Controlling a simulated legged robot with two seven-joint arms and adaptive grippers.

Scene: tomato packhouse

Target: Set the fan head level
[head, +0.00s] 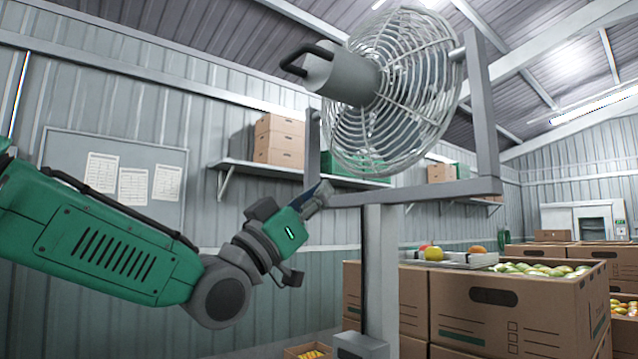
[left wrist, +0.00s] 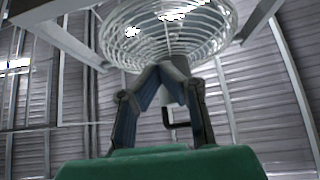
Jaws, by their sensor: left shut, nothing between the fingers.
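The fan head (head: 392,90) is a round wire cage with a grey motor (head: 340,76) behind it, hung in a grey U-shaped yoke (head: 420,191) on a post (head: 380,270). It looks tilted, the motor end at the left higher than the cage centre. A black handle (head: 305,57) sticks out from the motor's back. My left gripper (head: 322,192) is shut and empty, beside the yoke's lower left corner and well below the handle; contact cannot be told. In the left wrist view its fingertips (left wrist: 168,70) meet in front of the cage (left wrist: 180,20), the handle (left wrist: 178,124) partly behind them. My right gripper is out of view.
Cardboard boxes of tomatoes (head: 500,300) stand right of the post, with a tray (head: 450,260) on them. A wall shelf (head: 260,167) with boxes and a notice board (head: 115,150) are behind. Open space lies left of the fan, above my arm.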

